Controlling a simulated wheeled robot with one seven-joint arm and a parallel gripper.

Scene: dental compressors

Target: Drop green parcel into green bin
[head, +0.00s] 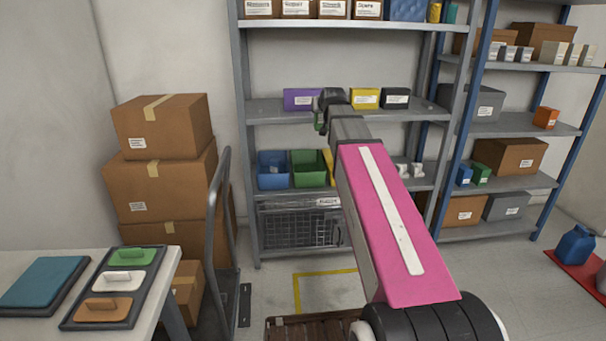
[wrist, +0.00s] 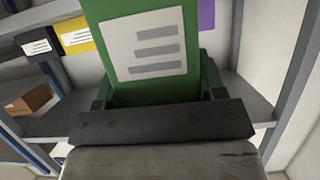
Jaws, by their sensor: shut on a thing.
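The green parcel (wrist: 115,30), with a white label printed with grey bars, fills the top middle of the wrist view. My gripper (wrist: 160,120) is shut on it. In the head view, my gripper (head: 327,108) is in front of the middle shelf, and only a small edge of the green parcel (head: 319,120) shows beside it. The green bin (head: 309,176) stands open-topped on the shelf below, beneath my gripper and apart from it. My arm hides part of the shelf right of the bin.
A blue bin (head: 272,179) stands left of the green bin, and a partly hidden yellow bin (head: 329,168) right of it. Purple (head: 298,99), yellow (head: 365,98) and black (head: 396,98) boxes line the middle shelf (head: 268,113). Stacked cartons (head: 165,180) and a hand truck (head: 218,220) stand left.

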